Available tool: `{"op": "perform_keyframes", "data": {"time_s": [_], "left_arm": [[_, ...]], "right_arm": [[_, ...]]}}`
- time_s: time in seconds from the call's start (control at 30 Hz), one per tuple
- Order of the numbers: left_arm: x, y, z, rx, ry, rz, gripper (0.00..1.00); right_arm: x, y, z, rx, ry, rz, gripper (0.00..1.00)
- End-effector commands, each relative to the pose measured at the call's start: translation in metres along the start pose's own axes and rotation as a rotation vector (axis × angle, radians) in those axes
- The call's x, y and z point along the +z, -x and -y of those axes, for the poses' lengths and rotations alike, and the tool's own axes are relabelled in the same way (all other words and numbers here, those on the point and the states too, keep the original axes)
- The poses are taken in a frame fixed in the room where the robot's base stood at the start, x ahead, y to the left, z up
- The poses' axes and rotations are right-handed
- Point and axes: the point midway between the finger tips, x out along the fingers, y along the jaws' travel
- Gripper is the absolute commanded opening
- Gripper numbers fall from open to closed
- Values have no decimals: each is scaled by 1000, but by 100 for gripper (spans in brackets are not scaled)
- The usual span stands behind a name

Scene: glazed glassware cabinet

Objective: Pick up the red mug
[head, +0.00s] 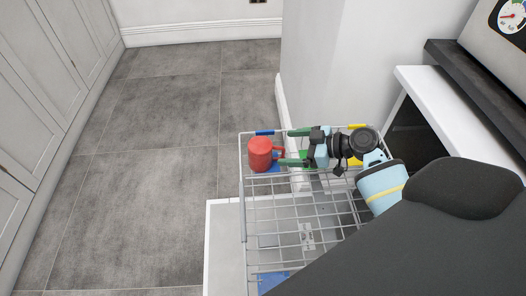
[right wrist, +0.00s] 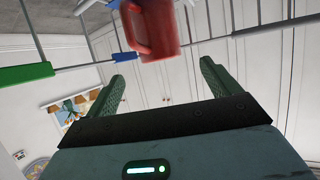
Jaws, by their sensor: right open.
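The red mug (head: 262,153) stands in the far left corner of a wire rack (head: 243,200). In the right wrist view the mug (right wrist: 160,30) is at the top, just beyond the fingertips, with its handle on its left side. My right gripper (head: 286,148) is open and empty, to the right of the mug in the head view, with its fingers pointing left toward it. In the right wrist view its two green fingers (right wrist: 162,66) stand wide apart with nothing between them. The top of the mug is cut off there. My left gripper is not in view.
The rack's wire rim carries blue, green and yellow clips (head: 265,132) close to the mug. A white wall corner (head: 310,80) stands just behind the rack. A white-edged counter (head: 420,80) is at the right. Grey tiled floor (head: 150,170) is clear at the left.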

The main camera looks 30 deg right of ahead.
Motion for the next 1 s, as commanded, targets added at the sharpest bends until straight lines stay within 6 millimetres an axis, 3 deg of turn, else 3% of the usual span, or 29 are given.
{"op": "perform_keyframes", "data": {"time_s": [0.23,0.47,0.8,1.0], "left_arm": [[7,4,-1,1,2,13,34],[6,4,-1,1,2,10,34],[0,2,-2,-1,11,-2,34],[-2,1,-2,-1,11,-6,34]], "right_arm": [[-1,-23,0,-1,-2,-2,89],[-2,-31,0,-1,0,-2,89],[-4,-73,-1,0,-2,-2,89],[-2,-77,-1,0,0,1,89]]}}
